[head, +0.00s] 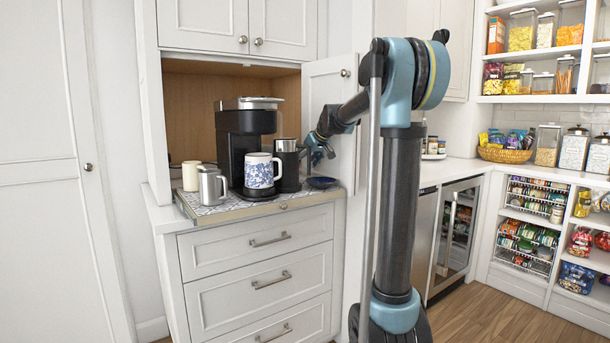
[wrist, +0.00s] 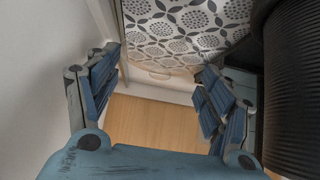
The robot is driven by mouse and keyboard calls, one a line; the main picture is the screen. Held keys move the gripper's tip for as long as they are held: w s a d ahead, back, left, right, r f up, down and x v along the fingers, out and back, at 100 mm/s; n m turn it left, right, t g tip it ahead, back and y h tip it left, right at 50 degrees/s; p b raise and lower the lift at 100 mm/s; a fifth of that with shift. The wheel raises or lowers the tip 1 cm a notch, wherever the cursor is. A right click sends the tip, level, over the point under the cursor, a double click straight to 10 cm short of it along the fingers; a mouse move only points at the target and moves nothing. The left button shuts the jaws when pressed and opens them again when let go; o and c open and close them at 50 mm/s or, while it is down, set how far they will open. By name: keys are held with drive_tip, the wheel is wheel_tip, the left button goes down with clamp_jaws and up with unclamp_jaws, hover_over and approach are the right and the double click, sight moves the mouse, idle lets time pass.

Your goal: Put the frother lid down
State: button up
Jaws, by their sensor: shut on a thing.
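My gripper (head: 318,153) is at the right side of the frother (head: 288,168), a dark cylinder with a silvery top band, above the counter. In the wrist view, my gripper's fingers (wrist: 157,68) stand wide apart, shut on the frother lid. The lid itself cannot be made out clearly between them. The frother's dark ribbed side (wrist: 295,95) fills the right edge of the wrist view.
A patterned mat (head: 230,207) covers the counter. On it stand a coffee machine (head: 243,125), a blue-and-white mug (head: 262,172), a steel pitcher (head: 211,187) and a cream mug (head: 191,175). An open cabinet door (head: 325,85) stands behind my arm. The floor (wrist: 150,125) shows past the counter's edge.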

drive_tip(key=shift+f, duration=2.2)
drive_tip(key=shift+f, duration=0.25)
drive_tip(key=o, duration=0.7)
drive_tip(key=shift+r, duration=0.3)
drive_tip(key=v, duration=0.7)
drive_tip(key=shift+s+d+r, duration=0.1)
drive_tip(key=shift+r, duration=0.1)
